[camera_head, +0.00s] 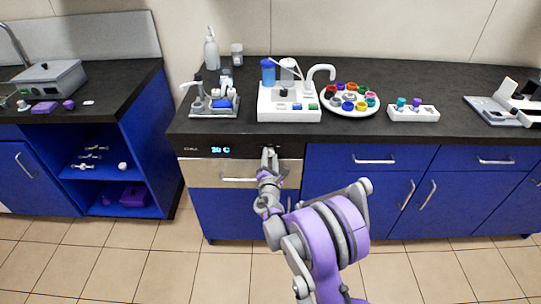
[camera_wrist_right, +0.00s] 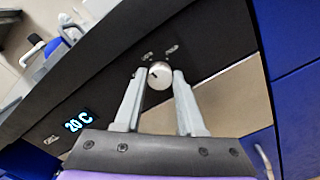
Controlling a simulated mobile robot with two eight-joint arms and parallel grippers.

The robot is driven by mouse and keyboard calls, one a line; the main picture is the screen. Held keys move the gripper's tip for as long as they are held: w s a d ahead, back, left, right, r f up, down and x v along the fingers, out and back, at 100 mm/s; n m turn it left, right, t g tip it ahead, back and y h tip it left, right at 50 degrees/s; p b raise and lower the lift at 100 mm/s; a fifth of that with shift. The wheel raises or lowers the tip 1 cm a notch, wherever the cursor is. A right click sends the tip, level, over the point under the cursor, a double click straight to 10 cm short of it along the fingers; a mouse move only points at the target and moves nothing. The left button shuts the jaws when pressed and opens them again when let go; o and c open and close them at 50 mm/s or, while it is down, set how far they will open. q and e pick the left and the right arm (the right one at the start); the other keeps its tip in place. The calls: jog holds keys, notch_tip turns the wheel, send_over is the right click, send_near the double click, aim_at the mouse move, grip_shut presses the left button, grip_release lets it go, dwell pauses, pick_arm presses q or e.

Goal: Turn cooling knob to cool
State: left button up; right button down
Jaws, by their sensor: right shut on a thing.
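The cooling knob (camera_wrist_right: 159,75) is a round, pale knob with a dark mark, on the dark control panel (camera_wrist_right: 105,85) under the counter edge. In the right wrist view my right gripper (camera_wrist_right: 158,76) has its two grey fingertips on either side of the knob, shut on it. In the head view the right gripper (camera_head: 269,155) reaches the panel and hides the knob. A lit display (camera_head: 220,149) on the panel reads about 20 C; it also shows in the right wrist view (camera_wrist_right: 79,121). My left gripper is not in view.
A steel drawer front with a handle (camera_head: 238,179) lies below the panel. On the dark counter (camera_head: 430,80) stand a white device (camera_head: 290,114), a round tray (camera_head: 325,106) of coloured caps and a white rack (camera_head: 413,114). The tiled floor in front is open.

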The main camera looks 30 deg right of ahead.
jog(key=shift+m, duration=0.8)
jog(key=shift+p, duration=0.3)
jog(key=c, duration=0.5)
grip_release()
jog(key=v, duration=1.1)
jog(key=shift+d, duration=0.1)
